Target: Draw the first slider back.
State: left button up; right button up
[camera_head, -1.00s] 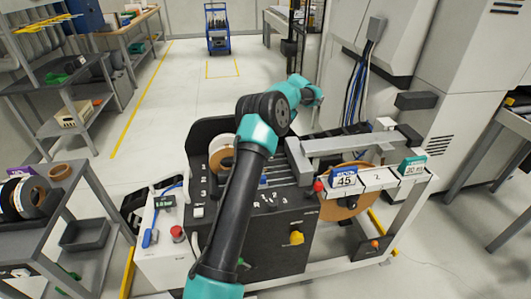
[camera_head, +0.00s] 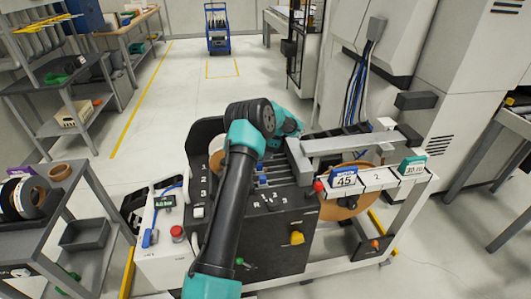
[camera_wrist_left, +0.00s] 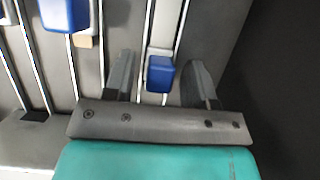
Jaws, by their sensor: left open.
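Blue slider knobs (camera_head: 262,170) sit on the slotted top of the dark machine (camera_head: 275,225), partly hidden behind my left arm. In the left wrist view, one blue knob (camera_wrist_left: 160,73) stands between the two fingers of my left gripper (camera_wrist_left: 160,62). The fingers are open, one on each side of the knob, with gaps to both. Another blue knob (camera_wrist_left: 63,14) sits on a slot further left, outside the fingers. In the head view the left fingers are hidden by my arm. My right gripper is not in view.
A grey bar (camera_head: 350,143) and a white rail with a blue "45" display (camera_head: 343,176) stand right of the slots. A red button (camera_head: 177,233) sits on the white side panel. A shelf rack stands further left.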

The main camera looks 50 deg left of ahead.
pick_arm(q)
jog(key=shift+c, duration=0.5)
grip_shut()
